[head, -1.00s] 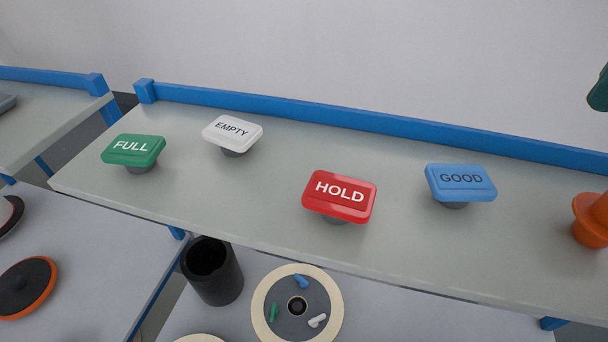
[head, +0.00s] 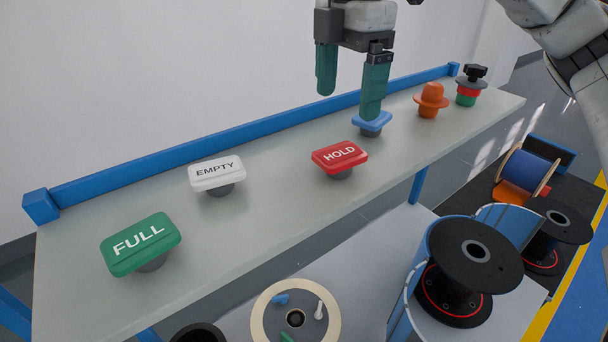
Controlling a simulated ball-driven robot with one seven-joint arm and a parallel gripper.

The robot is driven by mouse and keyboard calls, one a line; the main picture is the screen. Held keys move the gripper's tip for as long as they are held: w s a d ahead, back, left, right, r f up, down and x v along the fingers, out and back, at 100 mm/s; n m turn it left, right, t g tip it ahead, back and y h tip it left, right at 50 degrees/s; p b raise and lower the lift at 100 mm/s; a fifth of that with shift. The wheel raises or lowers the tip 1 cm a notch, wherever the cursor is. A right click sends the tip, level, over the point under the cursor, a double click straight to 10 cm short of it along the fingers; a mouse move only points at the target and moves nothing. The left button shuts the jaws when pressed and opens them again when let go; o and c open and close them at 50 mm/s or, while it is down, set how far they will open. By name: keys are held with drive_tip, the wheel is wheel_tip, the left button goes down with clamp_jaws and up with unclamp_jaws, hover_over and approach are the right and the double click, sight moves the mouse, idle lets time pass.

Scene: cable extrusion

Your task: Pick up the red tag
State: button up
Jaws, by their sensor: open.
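The red tag (head: 340,157), marked HOLD, sits on a dark round base near the front edge of the grey shelf (head: 260,235). My gripper (head: 349,100) points down over the shelf, with its two green fingers apart and nothing between them. It is beyond the red tag, towards the back and right, and does not appear to touch it. The nearer finger stands in front of the blue tag (head: 372,125) and hides part of it. I cannot tell whether that finger touches the blue tag.
A white EMPTY tag (head: 217,173) and a green FULL tag (head: 141,244) stand left of the red one. An orange knob (head: 431,99) and a red-green piece (head: 468,92) stand right. A blue rail (head: 200,148) runs along the back. Spools (head: 465,265) stand below the shelf.

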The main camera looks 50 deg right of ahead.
sight(340, 153)
drive_tip(key=f, duration=1.1)
drive_tip(key=shift+a, duration=0.25)
drive_tip(key=shift+r, duration=0.1)
drive_tip(key=c, duration=1)
drive_tip(key=shift+c, duration=0.2)
